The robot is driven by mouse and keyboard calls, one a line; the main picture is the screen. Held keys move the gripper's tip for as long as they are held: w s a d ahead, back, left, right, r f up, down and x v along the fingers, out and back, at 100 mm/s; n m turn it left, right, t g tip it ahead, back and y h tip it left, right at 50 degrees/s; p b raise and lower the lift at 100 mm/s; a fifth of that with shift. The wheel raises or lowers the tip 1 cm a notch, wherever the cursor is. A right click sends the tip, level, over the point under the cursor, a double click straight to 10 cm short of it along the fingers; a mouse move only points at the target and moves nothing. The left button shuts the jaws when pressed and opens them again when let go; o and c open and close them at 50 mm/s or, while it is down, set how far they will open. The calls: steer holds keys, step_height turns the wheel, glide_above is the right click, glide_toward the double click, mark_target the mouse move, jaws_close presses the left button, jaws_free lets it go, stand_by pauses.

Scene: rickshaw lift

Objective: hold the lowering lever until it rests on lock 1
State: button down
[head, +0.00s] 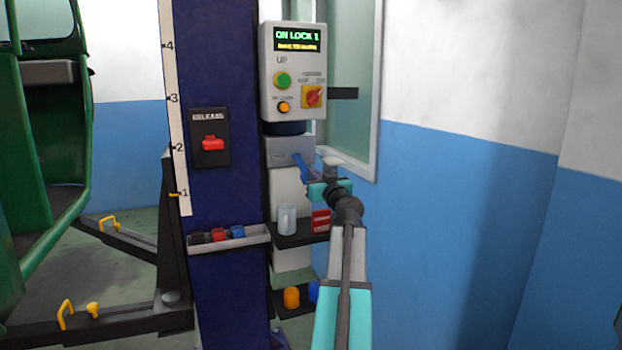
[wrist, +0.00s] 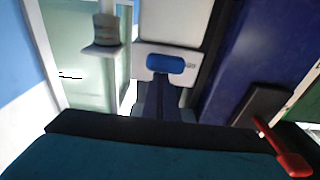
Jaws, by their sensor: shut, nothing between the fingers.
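The blue-gripped lowering lever (head: 298,161) sticks out below the control box, in front of a grey block. Its blue grip (wrist: 165,64) also shows in the wrist view, just beyond my fingers. My gripper (head: 311,177) is shut and empty, close beside the lever; I cannot tell whether it touches. The display (head: 297,38) on the control box reads "ON LOCK 1" in green, with a small yellow line below. The height scale (head: 174,98) on the column has a yellow mark at 1.
A red release switch (head: 213,143) sits on the dark blue column (head: 226,60). A tray (head: 235,239) and a shelf with a clear jar (head: 287,219) lie below. A green vehicle (head: 40,150) stands left beside lift arms (head: 110,325). The blue-and-white wall bounds the right.

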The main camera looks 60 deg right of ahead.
steer(key=s+a+r, duration=0.2)
steer(key=s+a, duration=0.4)
steer(key=s, duration=0.3)
steer(key=shift+a+r+p, duration=0.35)
steer(key=shift+r+p, duration=0.05)
stand_by(0.4)
stand_by(0.7)
